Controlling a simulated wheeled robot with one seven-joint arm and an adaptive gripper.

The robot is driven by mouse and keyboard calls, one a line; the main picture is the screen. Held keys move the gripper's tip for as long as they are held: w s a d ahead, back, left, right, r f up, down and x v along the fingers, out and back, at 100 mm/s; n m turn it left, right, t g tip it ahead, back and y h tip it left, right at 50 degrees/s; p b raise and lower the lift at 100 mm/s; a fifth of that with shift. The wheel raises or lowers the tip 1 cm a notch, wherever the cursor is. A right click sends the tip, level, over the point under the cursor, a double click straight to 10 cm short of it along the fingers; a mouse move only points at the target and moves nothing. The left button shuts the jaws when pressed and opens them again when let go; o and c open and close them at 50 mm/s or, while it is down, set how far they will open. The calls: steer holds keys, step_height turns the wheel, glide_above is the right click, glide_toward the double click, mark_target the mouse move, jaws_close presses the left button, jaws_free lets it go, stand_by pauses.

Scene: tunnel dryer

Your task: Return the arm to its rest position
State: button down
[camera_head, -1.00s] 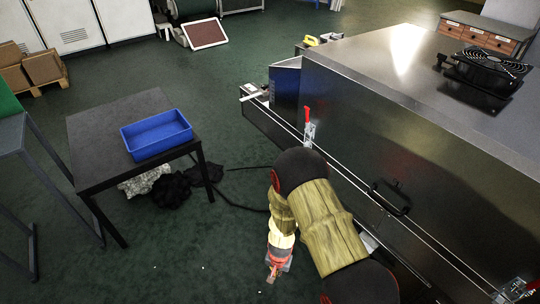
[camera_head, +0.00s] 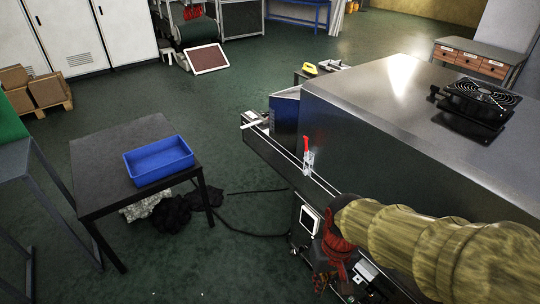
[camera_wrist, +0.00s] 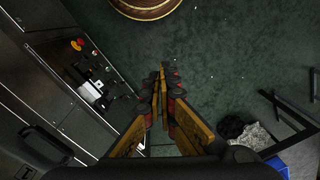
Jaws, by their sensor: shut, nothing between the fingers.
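My arm, in a yellowish sleeve, comes in from the right edge of the head view and reaches left beside the steel dryer (camera_head: 400,110). My gripper (camera_head: 324,284) hangs at its end, low in the middle of the picture and near the dryer's lower front side. In the wrist view my gripper (camera_wrist: 162,76) has its two orange and dark fingers together, with nothing between them. Dark green floor lies beyond the fingertips. The arm hides part of the dryer's front side.
A dark table (camera_head: 103,193) with an empty blue bin (camera_head: 158,162) stands at the left. A red-handled clamp (camera_head: 307,155) stands on the dryer's front ledge. A black fan (camera_head: 478,100) lies on the dryer top. A cable (camera_head: 255,234) runs over the floor. Floor between table and dryer is mostly clear.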

steer(key=s+d+r+t+p, duration=0.1)
steer(key=s+d+r+t, duration=0.1)
steer(key=r, duration=0.7)
steer(key=s+d+r+m+t+p, duration=0.1)
steer(key=s+d+r+t, duration=0.1)
steer(key=r, duration=0.6)
steer(key=shift+d+r+t+h, duration=0.35)
steer(key=shift+d+t, duration=0.55)
steer(key=shift+d, duration=0.25)
